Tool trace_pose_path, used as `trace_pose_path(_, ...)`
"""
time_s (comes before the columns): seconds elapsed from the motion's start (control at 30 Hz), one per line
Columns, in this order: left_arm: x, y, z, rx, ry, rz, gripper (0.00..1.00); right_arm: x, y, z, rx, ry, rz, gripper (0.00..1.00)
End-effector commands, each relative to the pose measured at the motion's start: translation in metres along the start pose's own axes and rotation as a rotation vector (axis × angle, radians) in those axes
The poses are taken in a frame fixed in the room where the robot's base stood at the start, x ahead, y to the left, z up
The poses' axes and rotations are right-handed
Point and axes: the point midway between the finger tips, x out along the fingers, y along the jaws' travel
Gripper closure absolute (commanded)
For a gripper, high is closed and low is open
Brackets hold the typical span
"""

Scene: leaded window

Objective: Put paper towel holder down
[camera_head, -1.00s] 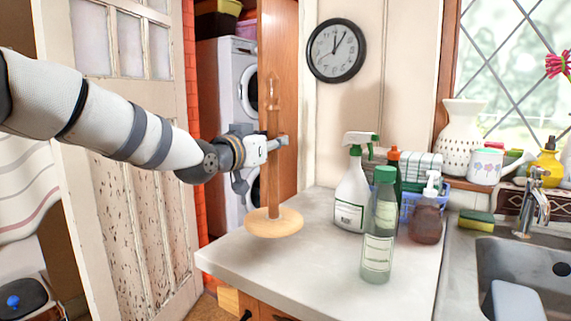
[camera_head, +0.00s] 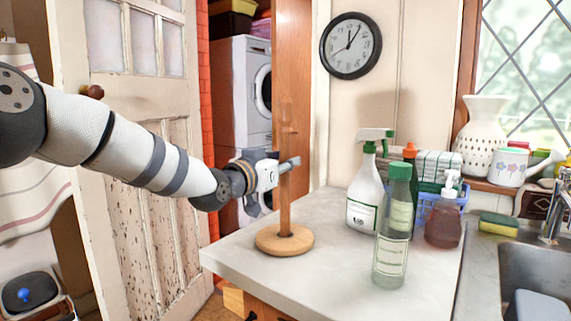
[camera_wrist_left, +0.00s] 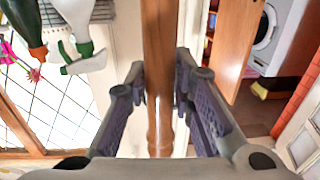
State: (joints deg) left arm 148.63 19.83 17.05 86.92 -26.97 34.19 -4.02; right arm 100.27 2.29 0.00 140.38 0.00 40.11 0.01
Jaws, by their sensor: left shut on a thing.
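The paper towel holder is a wooden pole (camera_head: 285,208) on a round wooden base (camera_head: 284,240), with no paper roll on it. It stands upright over the near left part of the white counter (camera_head: 330,275). The base looks level and very close to the counter top; I cannot tell whether it touches. My left gripper (camera_head: 284,166) is shut on the pole around its middle, coming in from the left. In the left wrist view the pole (camera_wrist_left: 158,80) runs between the two dark fingers. My right gripper is not in view.
To the right stand a clear green-capped bottle (camera_head: 392,235), a white spray bottle (camera_head: 365,195) and a reddish soap dispenser (camera_head: 443,222). The sink (camera_head: 535,268) is at the far right. The counter is bare around the base, with its left edge close by.

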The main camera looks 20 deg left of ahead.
Motion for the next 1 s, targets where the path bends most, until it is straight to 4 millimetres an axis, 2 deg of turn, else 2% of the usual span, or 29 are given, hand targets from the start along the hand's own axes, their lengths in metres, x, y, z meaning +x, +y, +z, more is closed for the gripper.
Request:
trace_pose_path(0.1, 0.000, 0.000, -0.002, 0.001, 0.007, 0.000, 1.00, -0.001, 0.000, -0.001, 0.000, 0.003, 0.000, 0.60)
trace_pose_path(0.13, 0.000, 0.000, 0.000, 0.001, 0.002, 0.000, 0.73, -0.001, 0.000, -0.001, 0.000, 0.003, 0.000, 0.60)
trace_pose_path(0.2, 0.000, 0.000, 0.000, 0.001, 0.002, 0.000, 0.58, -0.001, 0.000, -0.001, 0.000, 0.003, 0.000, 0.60)
trace_pose_path(0.57, -0.003, 0.000, -0.002, 0.000, 0.001, 0.000, 0.58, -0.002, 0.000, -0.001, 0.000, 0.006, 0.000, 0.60)
trace_pose_path(0.67, -0.021, 0.001, -0.007, 0.000, 0.006, 0.001, 0.58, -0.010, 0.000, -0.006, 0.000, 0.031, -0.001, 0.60)
trace_pose_path(0.83, -0.067, 0.001, -0.013, 0.000, 0.014, 0.000, 0.58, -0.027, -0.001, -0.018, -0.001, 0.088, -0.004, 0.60)
trace_pose_path(1.0, -0.103, 0.000, -0.005, -0.001, 0.006, -0.001, 0.58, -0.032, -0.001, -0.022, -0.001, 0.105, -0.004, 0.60)
